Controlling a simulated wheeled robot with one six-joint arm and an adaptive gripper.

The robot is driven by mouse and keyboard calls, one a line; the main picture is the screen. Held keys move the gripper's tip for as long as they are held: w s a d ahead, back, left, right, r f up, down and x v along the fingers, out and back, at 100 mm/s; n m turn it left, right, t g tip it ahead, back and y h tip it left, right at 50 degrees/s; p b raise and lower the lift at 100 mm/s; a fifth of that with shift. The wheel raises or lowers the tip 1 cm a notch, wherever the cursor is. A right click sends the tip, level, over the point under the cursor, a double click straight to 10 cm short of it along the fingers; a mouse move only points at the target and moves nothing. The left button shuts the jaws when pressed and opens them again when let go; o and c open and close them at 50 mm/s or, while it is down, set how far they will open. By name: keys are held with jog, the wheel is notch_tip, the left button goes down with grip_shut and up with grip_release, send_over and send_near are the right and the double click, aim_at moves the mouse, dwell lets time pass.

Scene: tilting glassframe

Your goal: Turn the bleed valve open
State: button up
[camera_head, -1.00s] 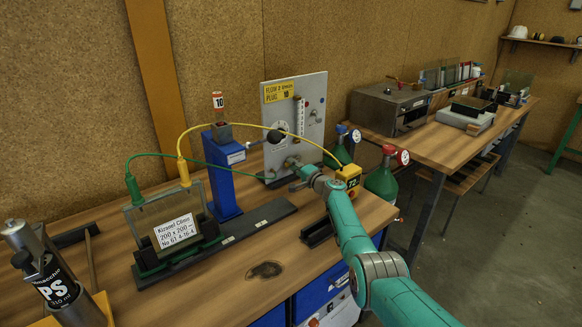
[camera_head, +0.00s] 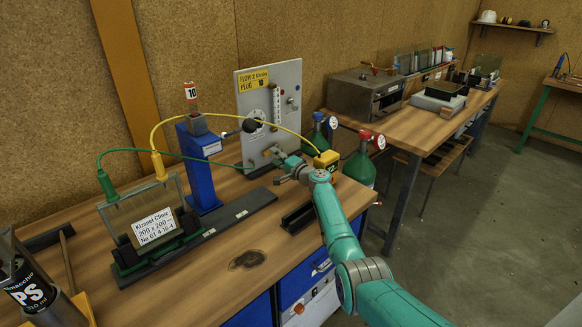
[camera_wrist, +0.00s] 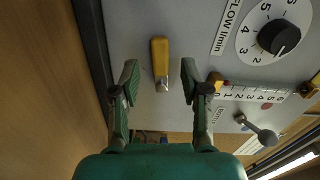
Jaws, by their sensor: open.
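The upright grey panel (camera_head: 285,75) stands on the bench; it fills much of the wrist view (camera_wrist: 200,20). A short yellow handle with a metal end (camera_wrist: 160,60) sits on the panel, which I take to be the bleed valve; I cannot read a label for it. My gripper (camera_head: 277,158) is at the panel's lower part. In the wrist view my gripper (camera_wrist: 160,80) is open, one finger on each side of the yellow handle, with a gap on both sides. In the head view the gripper hides the handle's details.
Beside the handle, the panel carries a black flow knob (camera_wrist: 279,37), a scale tube (camera_wrist: 250,94) and a grey ball-ended lever (camera_wrist: 265,136). A yellow hose (camera_head: 285,130) arches across the panel.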

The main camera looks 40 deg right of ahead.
jog(key=s, duration=0.9)
jog(key=shift+d, duration=0.15)
